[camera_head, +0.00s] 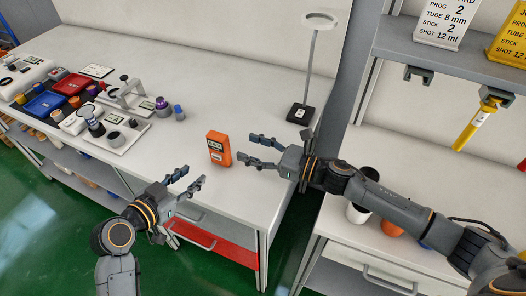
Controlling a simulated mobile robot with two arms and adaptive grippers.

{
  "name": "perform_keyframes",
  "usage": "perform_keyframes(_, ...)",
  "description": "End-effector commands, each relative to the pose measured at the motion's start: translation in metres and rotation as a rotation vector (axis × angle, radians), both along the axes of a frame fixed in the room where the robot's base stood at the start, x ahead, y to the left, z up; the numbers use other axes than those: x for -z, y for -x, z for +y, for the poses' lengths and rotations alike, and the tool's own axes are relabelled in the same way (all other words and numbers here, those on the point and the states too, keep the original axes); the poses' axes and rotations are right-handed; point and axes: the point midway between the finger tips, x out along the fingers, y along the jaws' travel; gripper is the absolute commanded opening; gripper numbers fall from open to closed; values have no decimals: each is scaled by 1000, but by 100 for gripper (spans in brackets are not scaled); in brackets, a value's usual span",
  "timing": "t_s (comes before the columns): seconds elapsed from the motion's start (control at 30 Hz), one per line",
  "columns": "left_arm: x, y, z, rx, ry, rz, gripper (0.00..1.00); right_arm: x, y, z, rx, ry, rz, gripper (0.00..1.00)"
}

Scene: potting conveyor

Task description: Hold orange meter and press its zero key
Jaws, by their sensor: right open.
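The orange meter (219,149) stands upright on the white bench top, with a dark display area near its top. My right gripper (246,149) is open just to the right of the meter, its fingers pointing at it. It looks close to the meter's right side, but I cannot tell whether a finger touches it. My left gripper (190,181) is open below and left of the meter, near the bench's front edge, and holds nothing. The zero key is too small to make out.
A lamp with a ring head (319,20) stands on a black base (300,114) behind my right gripper. A white fixture plate (103,140), a purple-topped bottle (161,105) and coloured bins (43,104) fill the left bench. The bench around the meter is clear.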

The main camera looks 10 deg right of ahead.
Motion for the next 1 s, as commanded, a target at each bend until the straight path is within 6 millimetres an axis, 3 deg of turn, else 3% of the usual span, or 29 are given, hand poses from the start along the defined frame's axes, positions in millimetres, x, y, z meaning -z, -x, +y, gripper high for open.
perform_keyframes(0.3, 0, 0, 0, 0, 0, 0, 38, -1, -39, 52, 0, -1, 0, 55)
perform_keyframes(0.5, 0, 0, 0, 0, 0, 0, 38, 0, -56, 75, 2, -1, 2, 55)
perform_keyframes(0.97, 0, 0, 0, 0, 0, 0, 38, 1, -63, 85, 2, 1, 2, 55)
perform_keyframes(1.0, 0, 0, 0, 0, 0, 0, 38, 1, -63, 85, 2, 1, 2, 51)
